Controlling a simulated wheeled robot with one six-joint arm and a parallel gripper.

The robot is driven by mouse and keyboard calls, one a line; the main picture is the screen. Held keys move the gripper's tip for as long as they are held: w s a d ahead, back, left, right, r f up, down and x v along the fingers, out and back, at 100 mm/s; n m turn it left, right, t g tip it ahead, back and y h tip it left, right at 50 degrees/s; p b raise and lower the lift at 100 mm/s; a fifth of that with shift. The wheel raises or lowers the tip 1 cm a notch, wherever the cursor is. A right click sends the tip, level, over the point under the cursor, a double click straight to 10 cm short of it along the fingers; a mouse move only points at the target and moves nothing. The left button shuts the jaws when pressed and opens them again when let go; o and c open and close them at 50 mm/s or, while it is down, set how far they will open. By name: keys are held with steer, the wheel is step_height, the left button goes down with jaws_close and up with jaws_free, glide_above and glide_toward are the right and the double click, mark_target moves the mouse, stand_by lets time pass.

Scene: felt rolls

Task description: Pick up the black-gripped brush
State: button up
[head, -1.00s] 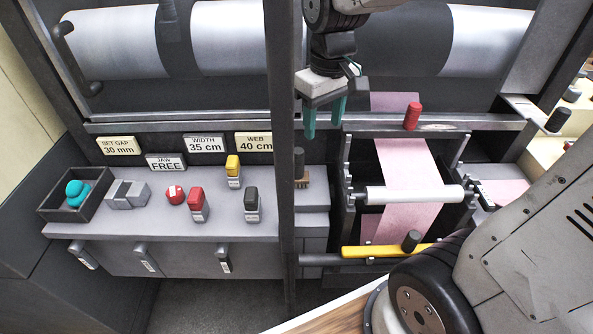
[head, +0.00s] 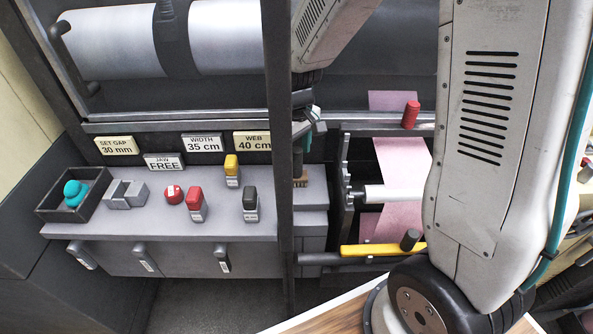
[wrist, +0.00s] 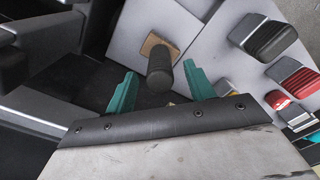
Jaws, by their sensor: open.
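The black-gripped brush (head: 298,162) stands upright on the right end of the grey shelf, partly hidden by the dark post in the head view. In the wrist view its black handle (wrist: 160,72) points toward the camera, above a tan wooden block. My gripper (wrist: 159,70) is open with two teal fingers, and the handle shows in the gap between them, touching neither. In the head view my gripper (head: 314,132) is just above and behind the brush, partly hidden by the post.
The dark vertical post (head: 277,150) stands close in front. Black (head: 250,200), red (head: 195,203) and yellow (head: 232,168) stamps stand left on the shelf. A pink felt web and white roller (head: 385,193) lie to the right.

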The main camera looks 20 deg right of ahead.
steer(key=shift+f, duration=0.4)
steer(key=c, duration=1.1)
steer(key=shift+o, duration=0.2)
step_height(320, 180, up, 10)
steer(key=shift+r, duration=0.1)
steer(key=shift+s, duration=0.1)
